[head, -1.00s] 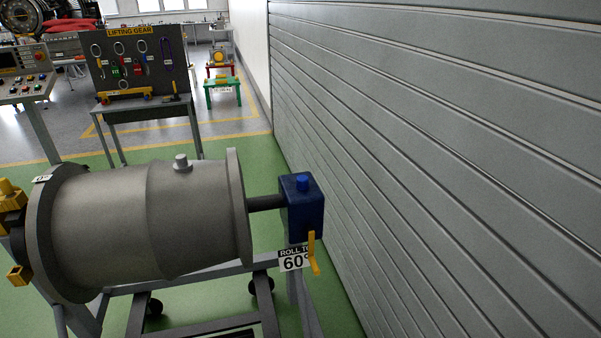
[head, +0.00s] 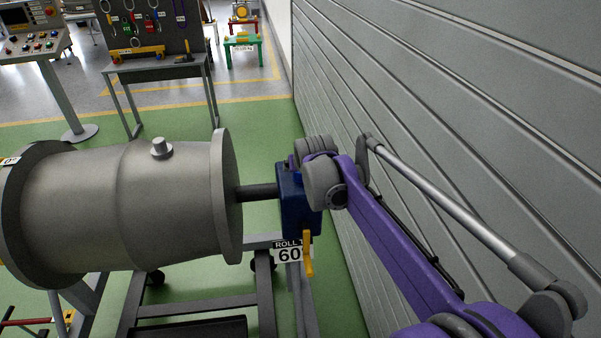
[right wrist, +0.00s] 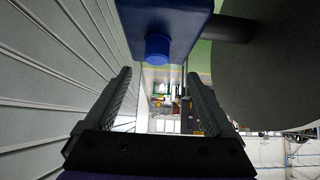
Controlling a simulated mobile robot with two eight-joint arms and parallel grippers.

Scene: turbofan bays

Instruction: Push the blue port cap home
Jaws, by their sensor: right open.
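A short round blue cap (right wrist: 157,48) stands out from the face of a blue box (right wrist: 165,20) in the right wrist view. How far the cap is seated I cannot tell. My right gripper (right wrist: 158,76) is open and empty, its two fingers on either side of the line to the cap, with the cap beyond the fingertips. In the head view the blue box (head: 291,205) sits at the end of a dark shaft, and my right arm hides its top and the cap. My left gripper is not in view.
A large grey drum (head: 90,205) on a stand joins the shaft (head: 258,192) and bears a grey stub (head: 161,148) on top. A yellow crank (head: 308,256) hangs beside a "ROLL" sign. A ribbed grey wall (head: 450,90) runs close along the right.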

